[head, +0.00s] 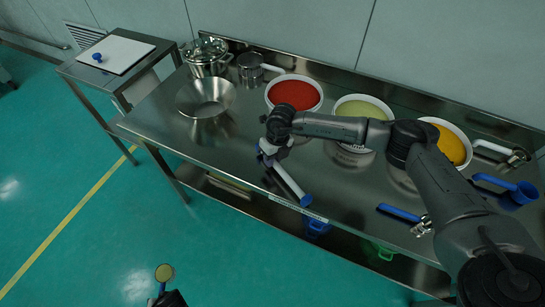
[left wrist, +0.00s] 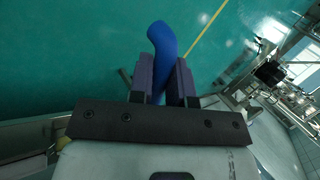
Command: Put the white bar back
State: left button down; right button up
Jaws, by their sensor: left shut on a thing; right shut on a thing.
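The white bar (head: 290,184) has blue ends and slants over the front edge of the steel table. My right gripper (head: 268,155) is shut on it at its upper left end; the fingers are partly hidden by the wrist. My left gripper (head: 170,297) is low at the bottom of the head view, in front of the table. In the left wrist view, the left gripper (left wrist: 165,85) is shut on a blue curved handle (left wrist: 165,45).
On the steel table (head: 235,150) stand bowls of red (head: 295,94), pale green (head: 364,111) and yellow (head: 450,145) material. A side table (head: 163,48) holds a white board.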

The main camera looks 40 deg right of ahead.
pick_arm(q)
jog(key=shift+f, duration=0.35)
pick_arm(e)
jog(key=shift+f, duration=0.35)
jog(key=shift+f, duration=0.3)
jog(key=o, duration=1.4)
pick_arm(q)
jog(key=shift+r, duration=0.1)
pick_arm(e)
jog(key=shift+r, duration=0.2)
pick_arm(q)
jog(key=shift+r+p, duration=2.75)
jog(key=shift+r, duration=0.05)
pick_arm(e)
jog(key=shift+a+v, duration=0.25)
jog(key=shift+v, duration=0.85)
jog(key=shift+a+v, duration=0.2)
jog(key=shift+v, duration=0.9)
jog(key=shift+a+v, duration=0.25)
jog(key=shift+v, duration=0.85)
